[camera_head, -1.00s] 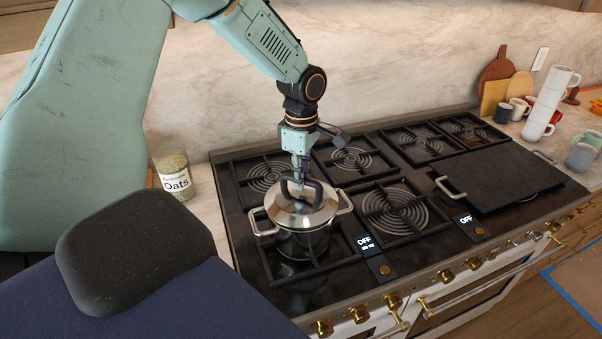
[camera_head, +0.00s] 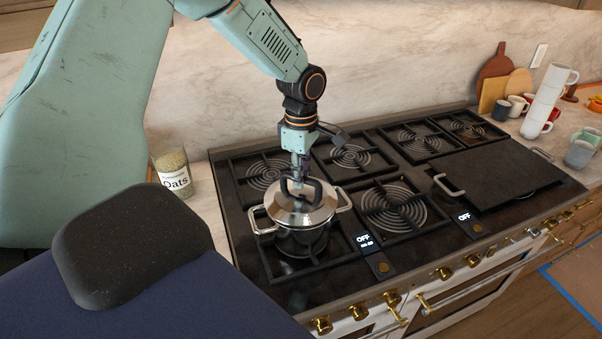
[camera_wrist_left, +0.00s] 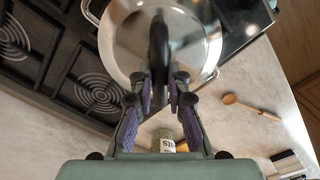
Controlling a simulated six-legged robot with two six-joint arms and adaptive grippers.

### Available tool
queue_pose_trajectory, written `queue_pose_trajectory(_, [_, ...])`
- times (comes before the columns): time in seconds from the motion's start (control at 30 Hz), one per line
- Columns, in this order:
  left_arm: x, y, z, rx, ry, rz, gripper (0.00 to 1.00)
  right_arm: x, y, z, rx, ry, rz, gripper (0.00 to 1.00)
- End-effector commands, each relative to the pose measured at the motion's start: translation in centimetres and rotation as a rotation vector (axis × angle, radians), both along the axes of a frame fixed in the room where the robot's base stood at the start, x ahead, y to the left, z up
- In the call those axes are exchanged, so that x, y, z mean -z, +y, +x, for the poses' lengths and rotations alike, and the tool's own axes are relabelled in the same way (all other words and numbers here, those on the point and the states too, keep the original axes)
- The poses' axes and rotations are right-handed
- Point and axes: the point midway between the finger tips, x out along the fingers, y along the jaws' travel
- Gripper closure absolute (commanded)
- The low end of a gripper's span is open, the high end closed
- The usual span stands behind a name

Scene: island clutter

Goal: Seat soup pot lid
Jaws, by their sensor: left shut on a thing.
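The soup pot (camera_head: 302,242) is a shiny steel pot with two side handles, standing on the front left burner of the stove. The round steel lid (camera_head: 300,212) lies level over the pot's mouth, roughly centred; I cannot tell whether a thin gap is left under its rim. My left gripper (camera_head: 298,186) points down from above and is shut on the lid's dark loop handle (camera_head: 317,191). In the left wrist view the lid (camera_wrist_left: 190,40) fills the top middle, with its black handle (camera_wrist_left: 158,48) between the fingers. My right gripper is not in view.
A black stove (camera_head: 333,283) with several grates surrounds the pot. A dark griddle plate (camera_head: 500,172) covers its right side. An oats jar (camera_head: 173,172) stands left of the stove. Stacked white mugs (camera_head: 545,100) and cutting boards (camera_head: 493,75) stand at the right.

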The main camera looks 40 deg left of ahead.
Motion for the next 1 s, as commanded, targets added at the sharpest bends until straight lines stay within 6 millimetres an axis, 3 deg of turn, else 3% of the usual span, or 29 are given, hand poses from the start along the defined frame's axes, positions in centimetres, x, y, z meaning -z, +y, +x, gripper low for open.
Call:
queue_pose_trajectory(0.77, [1.3,0.0,0.0,0.0,-0.001,0.0,1.0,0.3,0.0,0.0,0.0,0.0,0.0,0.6])
queue_pose_trajectory(0.8, [1.4,0.0,0.0,0.0,-0.001,0.0,0.84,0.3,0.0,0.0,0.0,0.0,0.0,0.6])
queue_pose_trajectory(1.0, [1.3,0.0,0.0,0.0,-0.001,0.0,0.67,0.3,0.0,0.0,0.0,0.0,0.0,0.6])
